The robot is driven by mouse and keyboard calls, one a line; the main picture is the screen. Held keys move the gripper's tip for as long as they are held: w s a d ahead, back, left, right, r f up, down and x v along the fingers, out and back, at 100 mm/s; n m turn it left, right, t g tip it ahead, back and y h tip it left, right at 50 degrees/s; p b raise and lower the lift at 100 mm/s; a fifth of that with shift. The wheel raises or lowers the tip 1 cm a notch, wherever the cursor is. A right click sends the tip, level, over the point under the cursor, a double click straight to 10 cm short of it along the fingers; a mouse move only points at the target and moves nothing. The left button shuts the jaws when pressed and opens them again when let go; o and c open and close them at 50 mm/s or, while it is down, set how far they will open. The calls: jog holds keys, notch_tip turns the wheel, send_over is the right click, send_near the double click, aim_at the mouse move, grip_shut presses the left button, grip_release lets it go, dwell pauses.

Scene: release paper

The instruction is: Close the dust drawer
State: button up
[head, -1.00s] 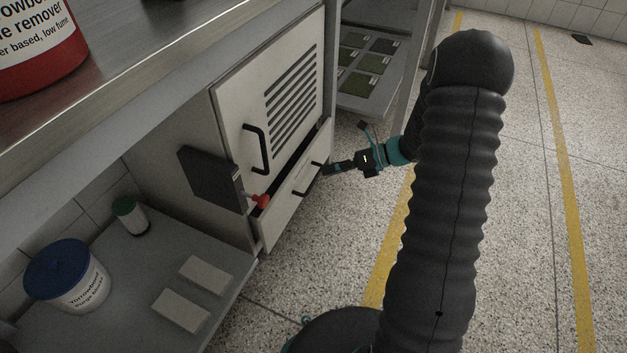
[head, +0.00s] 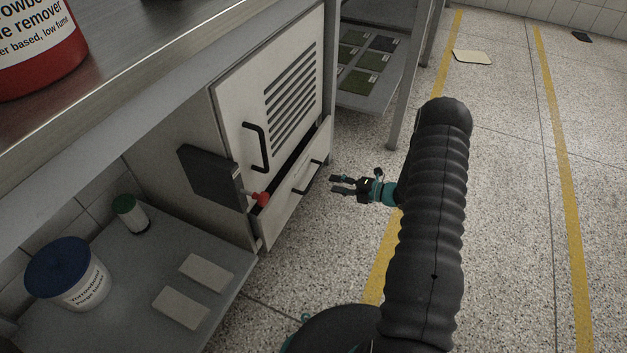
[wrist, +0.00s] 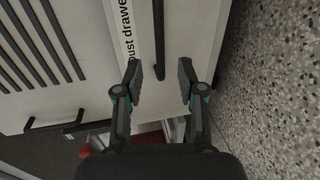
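The dust drawer (head: 290,203) is the low white drawer at the bottom of the white cabinet. It stands pulled out, with a dark gap along its top edge. Its dark bar handle (head: 308,178) is on its front. In the wrist view the drawer front carries a label (wrist: 127,30) reading "ust drawe", and the handle (wrist: 159,40) runs up between the fingers' line. My gripper (head: 336,184) is open and empty, a little to the right of the drawer front and apart from the handle in the head view. The wrist view also shows the open fingers (wrist: 160,84).
Above the drawer is a vented cabinet door (head: 262,100) with its own handle (head: 256,147). A red knob (head: 262,198) and a dark box (head: 211,178) are at the left. A shelf leg (head: 408,80) stands behind. The speckled floor to the right is open.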

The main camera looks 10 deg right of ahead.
aim_at(313, 178)
jog(key=x, duration=0.9)
jog(key=shift+a, duration=0.1)
grip_shut()
